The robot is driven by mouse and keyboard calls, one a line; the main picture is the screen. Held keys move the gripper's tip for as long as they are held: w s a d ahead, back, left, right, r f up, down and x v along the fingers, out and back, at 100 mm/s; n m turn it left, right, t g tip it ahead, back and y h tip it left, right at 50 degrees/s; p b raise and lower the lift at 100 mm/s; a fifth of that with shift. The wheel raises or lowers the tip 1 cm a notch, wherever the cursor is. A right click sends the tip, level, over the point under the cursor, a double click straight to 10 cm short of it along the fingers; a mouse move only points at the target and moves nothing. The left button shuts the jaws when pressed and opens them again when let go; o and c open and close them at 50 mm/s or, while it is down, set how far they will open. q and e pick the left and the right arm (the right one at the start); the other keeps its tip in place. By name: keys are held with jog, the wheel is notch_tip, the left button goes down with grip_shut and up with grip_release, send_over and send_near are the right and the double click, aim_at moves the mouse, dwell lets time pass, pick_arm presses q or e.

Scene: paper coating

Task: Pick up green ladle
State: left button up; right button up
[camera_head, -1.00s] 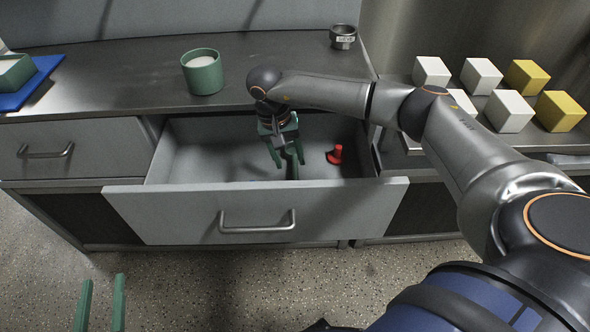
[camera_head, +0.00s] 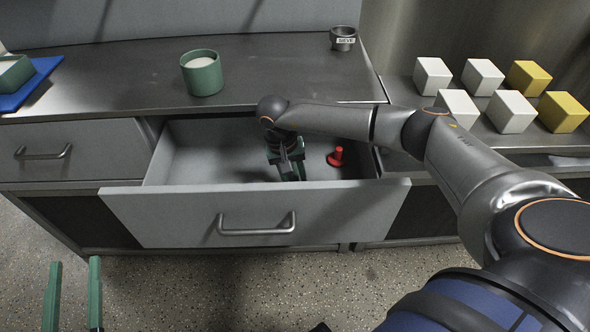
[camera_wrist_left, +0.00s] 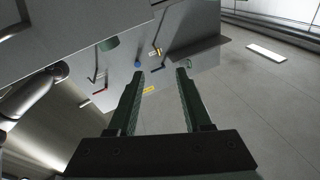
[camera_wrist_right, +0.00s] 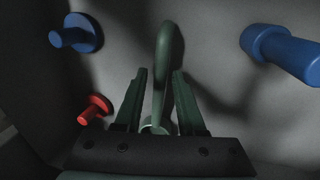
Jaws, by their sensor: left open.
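The green ladle (camera_wrist_right: 168,50) shows in the right wrist view as an upright loop with a stem between the fingers of my right gripper (camera_wrist_right: 160,72). The fingers stand apart on both sides of it, and I cannot tell whether they touch it. In the head view my right gripper (camera_head: 290,172) is low inside the open drawer (camera_head: 250,210), and the ladle cannot be made out beside it. My left gripper (camera_head: 74,260) is at the lower left, over the floor in front of the cabinet. It is open and empty, as the left wrist view (camera_wrist_left: 160,72) shows.
A red object (camera_head: 338,157) is in the drawer right of my gripper; two blue objects (camera_wrist_right: 80,34) (camera_wrist_right: 285,50) also lie there. On the counter stand a green cup (camera_head: 203,78) and a small dark cup (camera_head: 343,42). White and yellow blocks (camera_head: 530,78) stand at right.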

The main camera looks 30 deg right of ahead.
grip_shut()
dwell(0.3)
